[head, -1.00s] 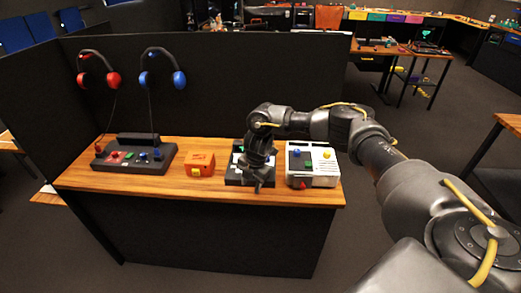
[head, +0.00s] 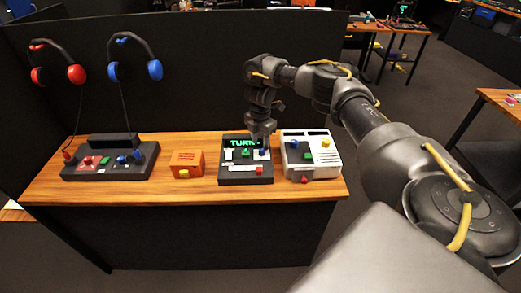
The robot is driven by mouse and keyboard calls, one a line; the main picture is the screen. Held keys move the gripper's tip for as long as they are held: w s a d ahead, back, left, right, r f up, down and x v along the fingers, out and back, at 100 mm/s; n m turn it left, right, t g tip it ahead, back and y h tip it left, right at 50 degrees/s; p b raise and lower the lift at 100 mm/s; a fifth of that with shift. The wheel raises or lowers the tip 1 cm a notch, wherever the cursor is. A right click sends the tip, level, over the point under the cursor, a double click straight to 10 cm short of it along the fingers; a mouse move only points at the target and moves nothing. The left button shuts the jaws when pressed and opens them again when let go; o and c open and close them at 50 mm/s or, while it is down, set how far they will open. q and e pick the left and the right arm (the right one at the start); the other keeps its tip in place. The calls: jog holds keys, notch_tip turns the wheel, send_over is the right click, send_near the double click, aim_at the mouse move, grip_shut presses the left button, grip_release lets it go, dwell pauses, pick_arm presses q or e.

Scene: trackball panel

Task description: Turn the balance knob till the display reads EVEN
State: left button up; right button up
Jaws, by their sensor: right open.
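A dark panel (head: 232,180) stands on the wooden table, with a lit display (head: 241,142) showing green letters that read TURN, the right end close behind my gripper. Below the display are a green control (head: 246,153), a blue control (head: 262,152) and a red one (head: 259,169). I cannot tell from their markings which is the balance knob. My right gripper (head: 260,138) points down over the right part of the panel, just above or at the blue control; contact cannot be made out. It is open, with nothing seen held. My left gripper is out of view.
A white box (head: 325,168) with coloured controls stands close right of the panel. An orange box (head: 186,162) with a yellow button is on its left. A wider dark console (head: 95,172) sits farther left, below red and blue headphones on the dark partition (head: 200,80).

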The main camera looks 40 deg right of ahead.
aim_at(262, 152)
jog(key=shift+s+d+f, duration=0.15)
jog(key=shift+f, duration=0.45)
jog(key=shift+s+d+f, duration=0.1)
jog(key=shift+f, duration=0.5)
jog(key=shift+s+f, duration=0.15)
jog(key=shift+f, duration=0.25)
jog(key=shift+a+f, duration=0.1)
jog(key=shift+f, duration=0.15)
jog(key=shift+r, duration=0.1)
jog(key=c, duration=0.6)
grip_shut()
jog(key=n, duration=0.3)
jog(key=shift+n, duration=0.3)
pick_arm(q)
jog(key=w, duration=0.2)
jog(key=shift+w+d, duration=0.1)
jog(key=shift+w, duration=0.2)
